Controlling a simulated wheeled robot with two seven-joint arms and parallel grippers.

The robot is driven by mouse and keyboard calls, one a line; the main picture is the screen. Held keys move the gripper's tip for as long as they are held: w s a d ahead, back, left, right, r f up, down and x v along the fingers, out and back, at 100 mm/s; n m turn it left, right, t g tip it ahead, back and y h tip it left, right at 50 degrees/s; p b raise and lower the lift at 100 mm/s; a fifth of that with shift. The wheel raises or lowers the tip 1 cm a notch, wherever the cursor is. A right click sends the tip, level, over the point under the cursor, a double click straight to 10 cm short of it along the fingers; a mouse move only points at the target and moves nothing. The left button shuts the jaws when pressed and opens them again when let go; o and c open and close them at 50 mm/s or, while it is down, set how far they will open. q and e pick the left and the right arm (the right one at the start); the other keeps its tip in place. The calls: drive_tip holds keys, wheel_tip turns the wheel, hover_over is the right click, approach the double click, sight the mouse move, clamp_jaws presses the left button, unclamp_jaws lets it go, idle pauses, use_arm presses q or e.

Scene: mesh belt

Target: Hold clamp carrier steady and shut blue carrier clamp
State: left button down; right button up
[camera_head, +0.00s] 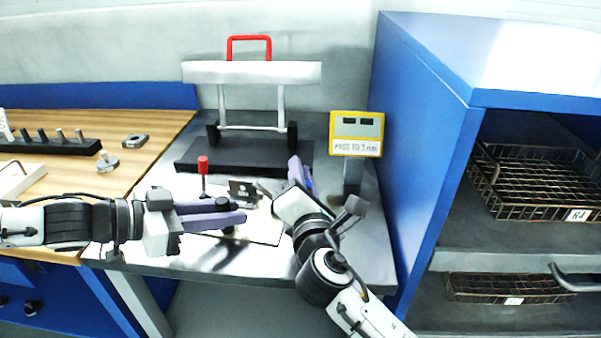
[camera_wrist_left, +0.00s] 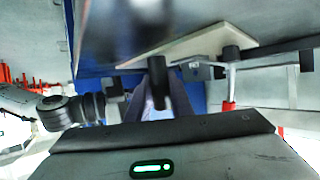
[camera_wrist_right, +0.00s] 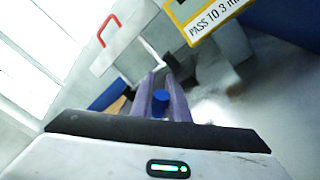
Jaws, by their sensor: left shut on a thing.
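The clamp carrier is a pale flat plate (camera_head: 262,228) on the grey bench. A clamp with an upright red handle (camera_head: 203,166) stands at its back left, and the red handle also shows in the left wrist view (camera_wrist_left: 228,106). My left gripper (camera_head: 238,217) is shut on a black post (camera_wrist_left: 158,72) at the plate's front. The blue clamp handle (camera_wrist_right: 160,100) shows between the fingers of my right gripper (camera_wrist_right: 162,82), and as a bit of blue in the head view (camera_head: 307,183). The right fingers stand apart; I cannot tell whether they touch the blue handle. My right gripper covers the plate's right side.
A yellow gauge sign (camera_head: 357,133) stands at the bench's back right. A white frame with a red handle (camera_head: 249,44) stands behind on a black base (camera_head: 190,157). A blue cabinet (camera_head: 425,130) closes off the right. A wooden table (camera_head: 165,130) with small parts adjoins left.

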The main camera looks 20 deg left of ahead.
clamp_jaws()
drive_tip(key=shift+a, duration=0.1)
drive_tip(key=shift+s+a+r+n+g, duration=0.1)
drive_tip(key=shift+a+r+n+g, duration=0.25)
drive_tip(key=shift+n, duration=0.55)
drive_tip(key=shift+s+a+r+n+h, duration=0.1)
drive_tip(key=shift+a+r+n+h, duration=0.15)
drive_tip(key=shift+n, duration=0.3)
drive_tip(key=shift+a+r+n+h, duration=0.15)
drive_tip(key=shift+a+n, duration=0.2)
drive_tip(key=shift+n, duration=0.2)
drive_tip(key=a+n, duration=0.1)
drive_tip(key=n+g+h, duration=0.1)
drive_tip(key=n, duration=0.1)
drive_tip(key=shift+s+a+r, duration=0.1)
drive_tip(key=shift+a, duration=0.3)
drive_tip(key=shift+s+a+n, duration=0.1)
drive_tip(key=shift+a+n, duration=0.2)
drive_tip(key=shift+n, duration=0.2)
drive_tip(key=shift+h, duration=0.4)
